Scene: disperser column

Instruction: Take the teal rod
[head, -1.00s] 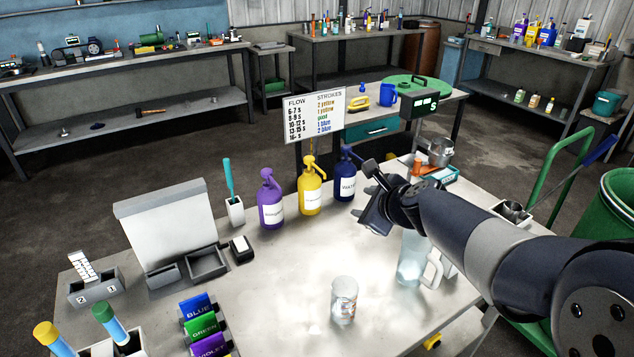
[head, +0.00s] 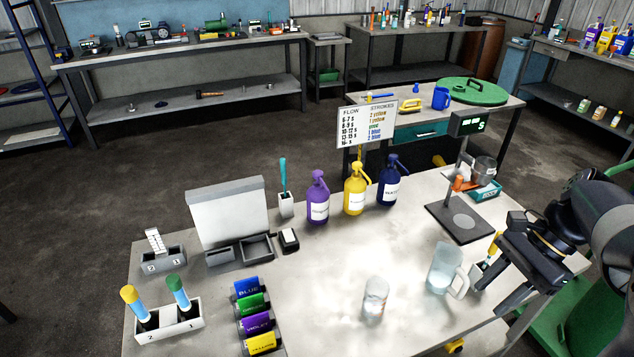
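The teal rod (head: 283,174) stands upright in a small white holder (head: 286,205) on the workbench, left of the purple pump bottle. Its lower end is hidden inside the holder. My gripper (head: 494,266) is at the right side of the bench, far from the rod. Its two dark fingers look spread apart with nothing held between them. It hangs near the glass jug and partly covers a small holder with a yellow-handled tool.
Purple (head: 318,202), yellow (head: 355,192) and dark blue (head: 388,186) pump bottles stand right of the rod. A glass jug (head: 444,270) and a glass beaker (head: 375,298) stand in front. A grey box with an upright panel (head: 228,206) is left of the rod.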

